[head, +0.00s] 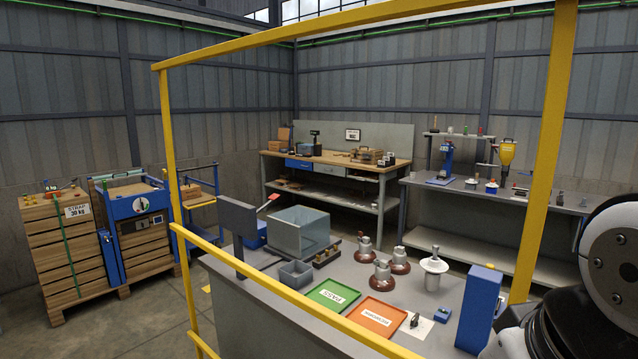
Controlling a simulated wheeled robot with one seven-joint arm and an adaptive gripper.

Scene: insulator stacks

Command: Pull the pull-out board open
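I cannot make out with certainty which thing is the pull-out board. The wooden-topped bench (345,165) at the back has a blue drawer front (299,164) and a paler one beside it, both apparently shut. The nearer grey bench (375,275) shows no clear board edge or handle from here. A blue frame unit (140,207) with wooden boards stands at the left. My gripper is out of view; only white and black links of my arm show at the right edge.
Yellow rails (176,160) cross the view in front of the grey bench. On it are a grey bin (300,235), brown insulators (383,275), a green tray (335,294), an orange tray (376,317) and a blue block (479,308).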

